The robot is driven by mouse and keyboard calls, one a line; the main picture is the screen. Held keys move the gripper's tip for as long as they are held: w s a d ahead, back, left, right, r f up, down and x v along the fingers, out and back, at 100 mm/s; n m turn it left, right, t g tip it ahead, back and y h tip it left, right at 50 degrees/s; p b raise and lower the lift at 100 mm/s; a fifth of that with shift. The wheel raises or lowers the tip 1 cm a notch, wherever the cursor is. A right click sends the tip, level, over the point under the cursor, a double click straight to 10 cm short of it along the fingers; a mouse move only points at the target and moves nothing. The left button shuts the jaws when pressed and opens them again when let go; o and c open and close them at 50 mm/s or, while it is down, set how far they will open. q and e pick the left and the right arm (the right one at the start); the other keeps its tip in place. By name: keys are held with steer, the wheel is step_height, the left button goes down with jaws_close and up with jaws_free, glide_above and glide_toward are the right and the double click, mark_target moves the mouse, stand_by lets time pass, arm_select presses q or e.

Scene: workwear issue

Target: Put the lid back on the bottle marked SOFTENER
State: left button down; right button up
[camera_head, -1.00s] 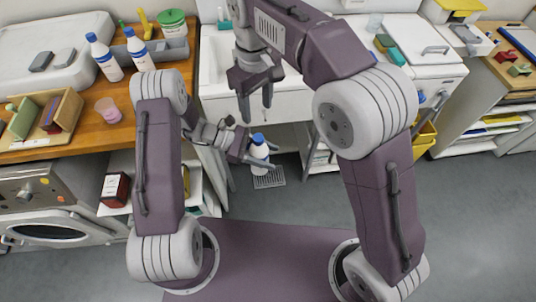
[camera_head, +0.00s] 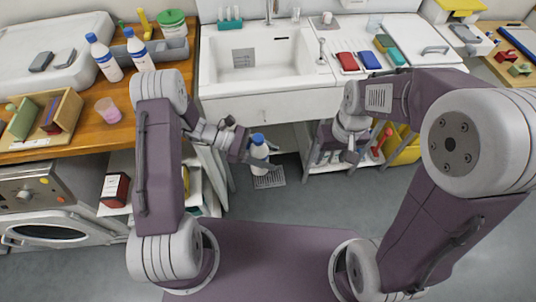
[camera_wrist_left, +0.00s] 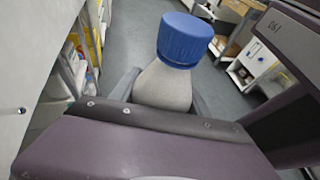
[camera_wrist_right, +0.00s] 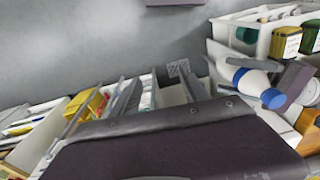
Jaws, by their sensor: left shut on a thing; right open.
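My left gripper (camera_head: 262,156) is shut on a white bottle (camera_head: 259,153), held upright in front of the counter, over the floor. A blue lid (camera_head: 257,139) sits on top of this bottle; in the left wrist view the blue lid (camera_wrist_left: 186,38) covers the neck of the white bottle (camera_wrist_left: 163,86). The held bottle also shows in the right wrist view (camera_wrist_right: 250,80). Its marking cannot be read. My right gripper (camera_head: 345,157) is open and empty, to the right of the bottle and apart from it.
Two more white bottles with blue tops, one left (camera_head: 104,58) and one right (camera_head: 138,50), stand on the wooden counter (camera_head: 95,125). A white sink (camera_head: 215,75) is behind my grippers. A yellow bin (camera_head: 405,150) is right of my right gripper. The floor between my arms is clear.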

steer(key=s+d+f+m, duration=0.2)
steer(key=s+d+f, duration=0.1)
steer(key=s, duration=0.3)
steer(key=shift+s+d+f+m, duration=0.15)
steer(key=shift+d+f+m, duration=0.15)
steer(key=shift+d, duration=0.4)
